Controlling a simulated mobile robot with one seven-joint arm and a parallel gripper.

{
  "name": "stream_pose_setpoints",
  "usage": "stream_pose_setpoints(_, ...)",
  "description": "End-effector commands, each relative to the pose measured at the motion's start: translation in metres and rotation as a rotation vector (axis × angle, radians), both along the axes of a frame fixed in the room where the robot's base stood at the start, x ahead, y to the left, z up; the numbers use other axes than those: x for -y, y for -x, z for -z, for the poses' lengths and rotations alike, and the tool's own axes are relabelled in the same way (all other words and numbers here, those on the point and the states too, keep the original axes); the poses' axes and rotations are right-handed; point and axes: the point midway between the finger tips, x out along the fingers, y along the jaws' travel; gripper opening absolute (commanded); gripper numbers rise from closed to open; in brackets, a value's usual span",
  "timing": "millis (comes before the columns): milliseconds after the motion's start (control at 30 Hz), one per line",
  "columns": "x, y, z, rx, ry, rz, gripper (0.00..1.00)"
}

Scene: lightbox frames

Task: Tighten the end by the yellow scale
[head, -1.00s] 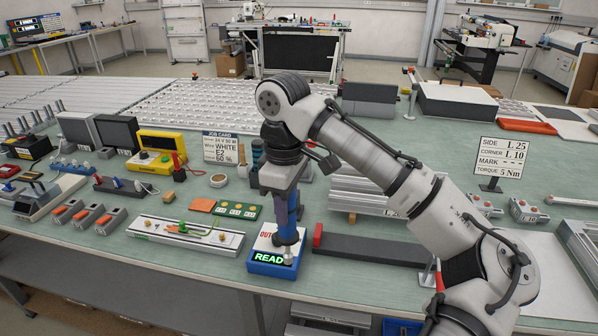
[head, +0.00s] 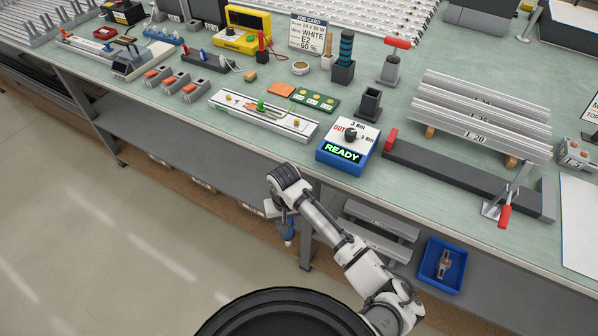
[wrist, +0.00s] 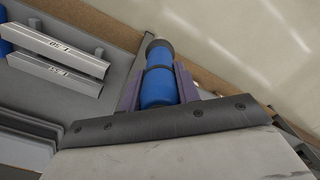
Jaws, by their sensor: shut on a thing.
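My gripper (head: 287,218) is shut on a blue cylindrical tool (head: 288,234), which hangs below it in front of the bench edge. In the wrist view the tool (wrist: 159,88) is between two purple-grey fingers; its tip cannot be made out. A white fixture (head: 262,115) lies on the bench with a thin strip, a green clamp near its middle and small brass-coloured parts towards both ends. I cannot make out a yellow scale on it. A blue box (head: 348,147) with a black knob, "OUT" and "3 Nm" shows a lit green "READY".
An empty dark holder (head: 369,104) stands behind the blue box. A long dark bar (head: 468,178) with a red-handled clamp lies to the right. A yellow instrument (head: 247,30) stands at the back. The shelf below holds profiles and a blue tray (head: 442,266).

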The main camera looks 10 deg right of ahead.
Motion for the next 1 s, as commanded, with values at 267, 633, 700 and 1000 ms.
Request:
stream_pose_setpoints(267,-0.021,-0.002,0.057,-0.002,-0.001,0.090,0.00)
stream_pose_setpoints(633,-0.026,-0.007,0.066,0.014,0.003,0.093,0.00)
stream_pose_setpoints(700,-0.026,-0.007,0.066,0.015,0.002,0.093,0.00)
stream_pose_setpoints(1000,-0.021,-0.004,0.066,0.003,0.009,0.105,0.00)
